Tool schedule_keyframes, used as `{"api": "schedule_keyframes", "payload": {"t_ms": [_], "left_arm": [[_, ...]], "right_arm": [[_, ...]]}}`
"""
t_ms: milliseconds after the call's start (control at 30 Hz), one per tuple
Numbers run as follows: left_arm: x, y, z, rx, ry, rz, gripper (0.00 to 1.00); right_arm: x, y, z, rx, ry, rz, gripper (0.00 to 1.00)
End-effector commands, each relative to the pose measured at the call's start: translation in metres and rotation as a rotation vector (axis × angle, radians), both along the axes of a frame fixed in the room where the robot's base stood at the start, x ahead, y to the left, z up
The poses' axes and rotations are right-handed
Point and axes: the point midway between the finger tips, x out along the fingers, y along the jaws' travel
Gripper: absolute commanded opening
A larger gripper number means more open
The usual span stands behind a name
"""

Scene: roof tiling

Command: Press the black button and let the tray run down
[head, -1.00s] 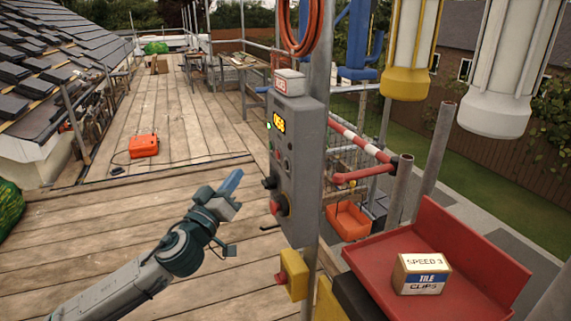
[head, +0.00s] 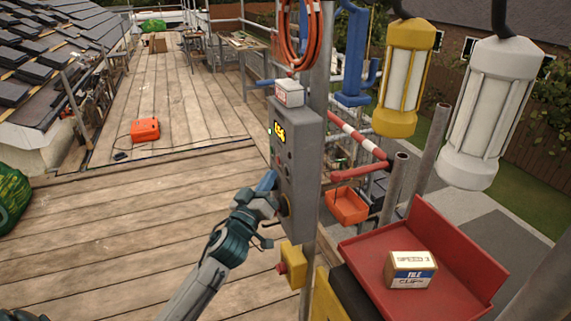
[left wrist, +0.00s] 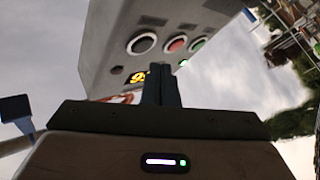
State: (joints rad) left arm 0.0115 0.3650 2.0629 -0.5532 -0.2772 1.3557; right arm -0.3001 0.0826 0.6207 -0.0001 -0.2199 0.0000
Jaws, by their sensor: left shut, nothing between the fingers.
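The grey control box (head: 300,150) hangs on a post in the middle of the head view, with a lit yellow display (head: 280,132). My left gripper (head: 268,181) is shut and empty, with its tips close to the box's button face. I cannot tell whether they touch it. In the left wrist view the closed fingers (left wrist: 161,84) point at the box face, near a dark round button (left wrist: 141,43), a red one (left wrist: 176,43) and a green one (left wrist: 198,45). An orange tray (head: 347,207) hangs beyond the post.
A red tray (head: 470,253) at the right holds a box of tile clips (head: 411,270). A yellow box with a red button (head: 292,264) sits below the control box. Two lamps (head: 403,80) hang at the upper right. The plank deck at left is mostly clear.

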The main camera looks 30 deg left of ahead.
Motion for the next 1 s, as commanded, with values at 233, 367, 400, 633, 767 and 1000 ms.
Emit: {"api": "schedule_keyframes", "payload": {"t_ms": [233, 367, 400, 633, 767, 1000], "left_arm": [[0.0053, -0.0052, -0.0005, 0.000, 0.000, 0.000, 0.00], [0.0053, -0.0051, -0.0006, 0.000, 0.000, -0.001, 0.00], [0.0053, -0.0051, -0.0006, 0.000, 0.000, -0.001, 0.00], [0.0052, -0.0050, -0.0004, 0.000, 0.000, -0.001, 0.00], [0.0052, -0.0050, -0.0004, 0.000, 0.000, -0.001, 0.00], [0.0051, -0.0048, -0.0003, 0.000, 0.000, -0.001, 0.00]], "right_arm": [[0.0000, -0.0001, 0.0048, 0.000, 0.000, 0.000, 0.36], [0.0001, -0.0001, 0.0043, 0.000, 0.001, 0.000, 0.36], [0.0001, 0.0000, 0.0043, 0.000, 0.001, 0.000, 0.36], [-0.0001, 0.0023, 0.0041, 0.002, 0.001, -0.001, 0.36], [0.0000, 0.0041, 0.0040, 0.004, 0.000, -0.002, 0.36], [-0.0002, 0.0049, 0.0039, 0.005, 0.000, -0.001, 0.36]]}}
